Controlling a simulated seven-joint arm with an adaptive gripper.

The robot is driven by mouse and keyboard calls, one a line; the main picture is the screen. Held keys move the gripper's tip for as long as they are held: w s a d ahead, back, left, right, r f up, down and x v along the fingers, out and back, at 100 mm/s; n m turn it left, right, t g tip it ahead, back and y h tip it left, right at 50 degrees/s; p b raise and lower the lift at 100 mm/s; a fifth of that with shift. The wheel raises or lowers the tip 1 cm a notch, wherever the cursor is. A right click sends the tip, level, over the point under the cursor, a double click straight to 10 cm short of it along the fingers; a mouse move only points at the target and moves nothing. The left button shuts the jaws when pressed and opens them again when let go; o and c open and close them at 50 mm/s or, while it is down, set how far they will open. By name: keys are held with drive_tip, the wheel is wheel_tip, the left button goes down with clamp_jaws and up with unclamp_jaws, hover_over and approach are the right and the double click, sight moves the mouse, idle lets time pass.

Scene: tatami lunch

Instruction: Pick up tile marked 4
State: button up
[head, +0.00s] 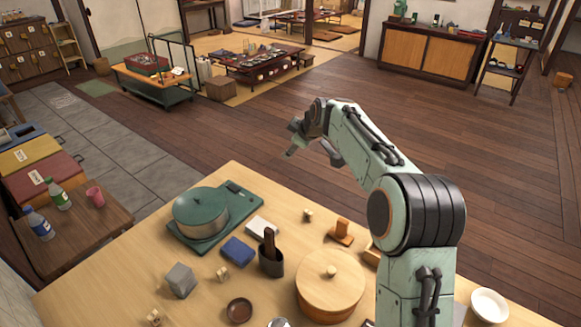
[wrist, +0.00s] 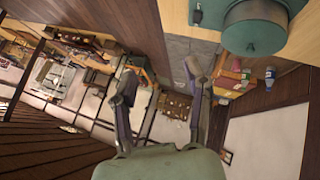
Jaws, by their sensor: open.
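Several small pale wooden pieces that look like tiles lie on the light wooden table (head: 120,262): one at the back (head: 307,215), one near the middle (head: 222,273) and one at the front left (head: 155,317). Their marks are too small to read, so I cannot tell which is marked 4. My gripper (head: 312,155) is open and empty, raised high beyond the table's back edge, apart from all the pieces. In the wrist view its two fingers (wrist: 160,78) stand wide apart with nothing between them. I make out no tile in that view.
On the table stand a green round device (head: 201,212), a grey cube (head: 180,280), a blue box (head: 238,250), a dark cup (head: 271,262), a round wooden tub (head: 330,285), a brown dish (head: 239,310) and a white bowl (head: 489,304). Bare tabletop lies around the back piece.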

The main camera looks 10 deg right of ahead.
drive_tip(key=m+g, duration=0.1)
drive_tip(key=m, duration=0.1)
hover_over(308, 212)
drive_tip(key=a, duration=0.1)
wheel_tip(308, 212, down, 12)
drive_tip(key=shift+m+g+y, duration=0.3)
drive_tip(key=shift+m+g, duration=0.2)
drive_tip(key=shift+g, duration=0.3)
drive_tip(key=s+d+f, duration=0.1)
drive_tip(key=f, duration=0.6)
drive_tip(key=s+d+f, duration=0.1)
drive_tip(key=f, duration=0.3)
drive_tip(key=shift+s+d, duration=0.3)
drive_tip(key=shift+s, duration=0.05)
drive_tip(key=x, duration=0.4)
drive_tip(key=shift+x, duration=0.95)
drive_tip(key=shift+c, duration=0.3)
drive_tip(key=c, duration=0.8)
